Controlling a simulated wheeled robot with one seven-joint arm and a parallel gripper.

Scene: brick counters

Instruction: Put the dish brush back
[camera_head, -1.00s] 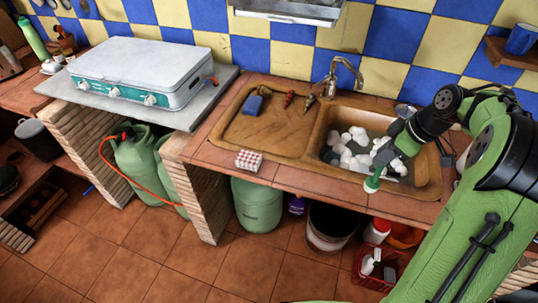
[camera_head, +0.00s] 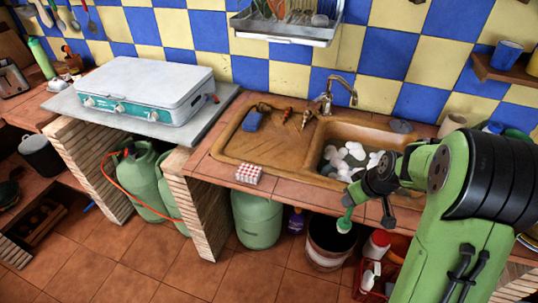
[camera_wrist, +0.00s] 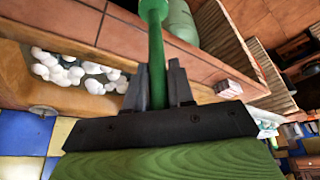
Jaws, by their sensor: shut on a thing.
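My gripper (camera_head: 352,201) is shut on the green dish brush (camera_head: 344,222). In the head view it hangs in front of the counter's front edge, below the sink (camera_head: 330,183) in the picture, with the brush end pointing down. In the wrist view the brush (camera_wrist: 156,55) stands between the two dark fingers of my gripper (camera_wrist: 158,88), its wider end cut off by the top edge. The sink holds foam and dark dishes. A metal rack (camera_head: 288,35) with utensils hangs on the tiled wall above the drainboard.
A red-and-white checked box (camera_head: 247,174) sits near the counter's front edge. A blue sponge (camera_head: 252,121) lies on the drainboard (camera_head: 262,145), and the tap (camera_head: 340,90) rises behind the sink. A bucket (camera_head: 328,250) and a red crate (camera_head: 372,276) stand below the counter.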

